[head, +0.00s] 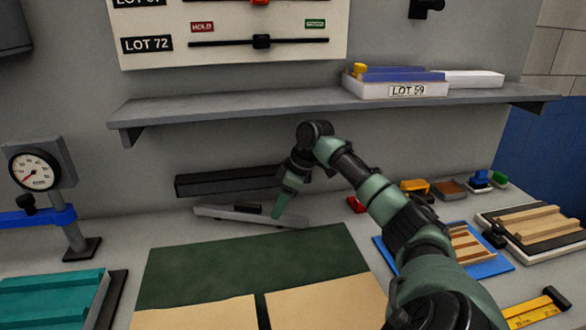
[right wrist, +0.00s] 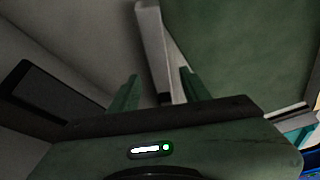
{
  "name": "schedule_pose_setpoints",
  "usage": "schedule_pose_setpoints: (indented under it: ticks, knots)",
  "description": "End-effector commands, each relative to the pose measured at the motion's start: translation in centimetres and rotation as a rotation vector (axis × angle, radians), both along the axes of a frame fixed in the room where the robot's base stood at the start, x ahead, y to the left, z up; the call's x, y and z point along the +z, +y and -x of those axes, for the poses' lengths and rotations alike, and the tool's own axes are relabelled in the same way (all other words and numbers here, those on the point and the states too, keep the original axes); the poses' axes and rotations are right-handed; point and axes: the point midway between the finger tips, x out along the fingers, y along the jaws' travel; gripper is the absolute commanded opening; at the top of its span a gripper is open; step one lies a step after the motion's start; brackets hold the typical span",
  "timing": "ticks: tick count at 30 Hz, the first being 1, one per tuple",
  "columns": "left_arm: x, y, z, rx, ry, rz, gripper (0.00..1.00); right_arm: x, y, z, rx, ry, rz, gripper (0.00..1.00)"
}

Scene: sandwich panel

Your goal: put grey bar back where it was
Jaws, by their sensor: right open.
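The grey bar (head: 225,215) lies on the bench behind the green mat, below the shelf. My right gripper (head: 278,211) points down at the right part of this bar. In the right wrist view the two green fingers (right wrist: 158,84) are open and apart, with the grey bar (right wrist: 152,42) running between them. I cannot tell whether either finger touches it. A dark long block (head: 230,182) stands just behind the bar against the wall; a dark block also shows in the right wrist view (right wrist: 45,100). My left gripper is out of view.
The green mat (head: 210,265) with tan sheets (head: 325,300) lies in front. A dial gauge (head: 38,170) stands at the left. A red piece (head: 356,204) and a blue tray (head: 490,264) lie to the right. The grey shelf (head: 290,107) juts out above.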

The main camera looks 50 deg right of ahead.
Motion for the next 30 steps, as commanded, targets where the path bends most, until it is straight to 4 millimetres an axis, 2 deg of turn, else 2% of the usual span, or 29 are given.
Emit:
schedule_pose_setpoints:
  ticks: [3,9,30]
  knots:
    - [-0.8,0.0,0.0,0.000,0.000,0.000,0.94,-0.3,-0.9,1.8,-0.001,0.004,0.004,0.47]
    - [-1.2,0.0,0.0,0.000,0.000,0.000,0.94,-0.1,-1.6,3.1,0.001,0.002,0.001,0.47]
    - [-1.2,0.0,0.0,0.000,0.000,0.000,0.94,0.0,-1.7,3.3,0.001,-0.001,-0.001,0.47]
